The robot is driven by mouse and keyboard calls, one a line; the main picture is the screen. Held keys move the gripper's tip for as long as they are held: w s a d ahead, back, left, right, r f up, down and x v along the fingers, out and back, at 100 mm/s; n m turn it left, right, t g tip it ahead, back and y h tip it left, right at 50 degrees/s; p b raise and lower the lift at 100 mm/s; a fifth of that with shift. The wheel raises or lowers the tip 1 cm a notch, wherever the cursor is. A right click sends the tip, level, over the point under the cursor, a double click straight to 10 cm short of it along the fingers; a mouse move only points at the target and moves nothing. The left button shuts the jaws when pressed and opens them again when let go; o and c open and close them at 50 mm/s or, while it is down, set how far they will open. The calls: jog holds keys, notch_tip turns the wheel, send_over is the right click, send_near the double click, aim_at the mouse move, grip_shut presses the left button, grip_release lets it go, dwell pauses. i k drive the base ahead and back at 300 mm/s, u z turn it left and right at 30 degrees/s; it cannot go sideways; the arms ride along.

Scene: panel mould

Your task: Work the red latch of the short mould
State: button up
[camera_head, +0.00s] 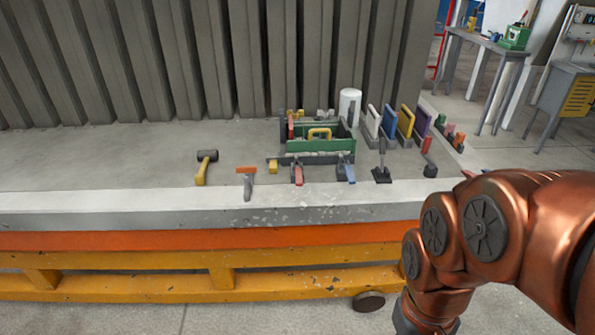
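A small red-handled piece (299,176), which looks like a latch, stands at the front of a low grey bar (325,158) on the bench. A similar blue-handled piece (348,173) stands to its right. Behind the bar is a green open box (320,146) with a yellow handle. Another red-tipped piece (427,145) stands farther right, on a dark round foot. I cannot tell which part is the short mould or whether the red latch is open or closed. My arm hangs at the lower right, away from these things. My gripper is below the picture edge.
A mallet (204,166) and an orange-topped tool (246,180) lie on the left of the bench (90,165). A black upright tool (382,163), a white cylinder (349,105) and coloured panels (390,122) stand right. A corrugated wall closes the back. The bench's left is clear.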

aim_at(299, 176)
jog(key=k, duration=0.5)
jog(key=z, duration=0.75)
jog(key=i, duration=0.85)
jog(key=u, duration=2.6)
